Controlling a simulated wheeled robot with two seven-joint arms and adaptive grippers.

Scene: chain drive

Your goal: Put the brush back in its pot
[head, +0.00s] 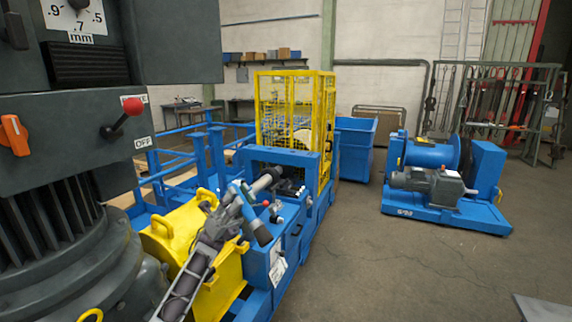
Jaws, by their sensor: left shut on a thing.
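My left gripper (240,205) reaches in from the lower left, over the blue machine with the yellow cover. It is shut on a slim blue thing that I take to be the brush (258,230). I cannot make out the pot. My right gripper is not in view.
The blue machine (290,228) has a yellow cover (200,238), small levers and a yellow mesh cage (292,110). A grey machine (75,130) with a red-knobbed lever stands close on the left. A blue winch (440,172) stands right; floor between is clear.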

